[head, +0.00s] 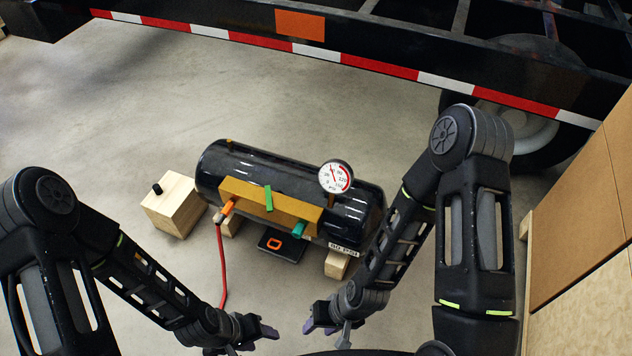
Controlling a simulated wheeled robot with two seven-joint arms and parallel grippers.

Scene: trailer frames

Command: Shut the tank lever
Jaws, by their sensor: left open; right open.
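A small green lever (268,199) stands up and down across that block. An orange fitting (228,208) is at the block's left end and a teal fitting (299,229) at its right. My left gripper (270,332) is open and empty at the bottom, in front of the tank and apart from it. My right gripper (309,325) is open and empty just right of it, also clear of the tank.
A round gauge (335,177) stands on the tank. A red hose (222,265) hangs from the orange fitting. A wooden block (172,207) with a black knob stands left. A black trailer frame (420,45) with red-white tape crosses behind. Brown boxes (580,210) stand right.

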